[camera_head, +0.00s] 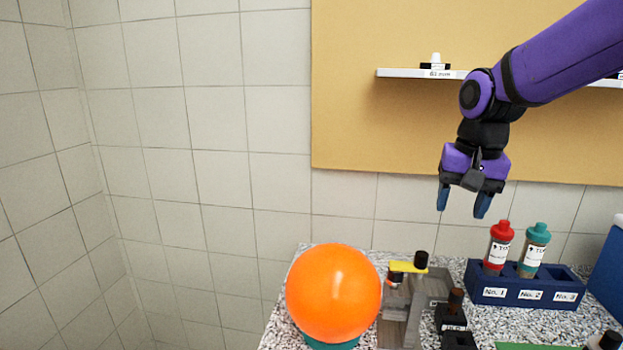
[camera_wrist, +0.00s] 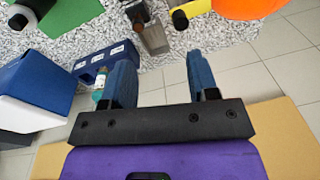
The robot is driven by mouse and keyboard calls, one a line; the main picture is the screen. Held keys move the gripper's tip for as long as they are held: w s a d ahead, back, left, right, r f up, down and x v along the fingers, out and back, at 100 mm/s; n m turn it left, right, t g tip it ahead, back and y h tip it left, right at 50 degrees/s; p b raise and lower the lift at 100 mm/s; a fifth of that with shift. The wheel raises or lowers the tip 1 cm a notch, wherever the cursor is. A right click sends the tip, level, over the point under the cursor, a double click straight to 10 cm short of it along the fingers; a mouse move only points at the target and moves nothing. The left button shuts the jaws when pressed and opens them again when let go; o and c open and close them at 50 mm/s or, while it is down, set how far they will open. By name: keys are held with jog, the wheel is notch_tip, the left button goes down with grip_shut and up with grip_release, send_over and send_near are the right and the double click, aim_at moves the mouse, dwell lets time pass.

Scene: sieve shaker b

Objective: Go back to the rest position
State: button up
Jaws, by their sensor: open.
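My gripper (camera_head: 461,201) hangs from my purple arm at the upper right of the head view, fingers pointing down. Its two blue fingers are apart with nothing between them. It is in the air above the counter, in front of the tan board. In the wrist view my gripper (camera_wrist: 165,92) also shows open and empty. No rest position is marked in either view.
A shelf (camera_head: 400,73) is behind my arm.

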jog(key=s+d+r+n+t, duration=0.1)
jog(key=s+d+n+t, duration=0.1)
jog(key=s, duration=0.7)
jog(key=s+d+r+n+t, duration=0.1)
jog(key=s+d+n+t, duration=0.1)
jog(key=s, duration=0.7)
jog(key=shift+r+h, duration=0.3)
jog(key=shift+r, duration=0.1)
jog(key=shift+s, duration=0.1)
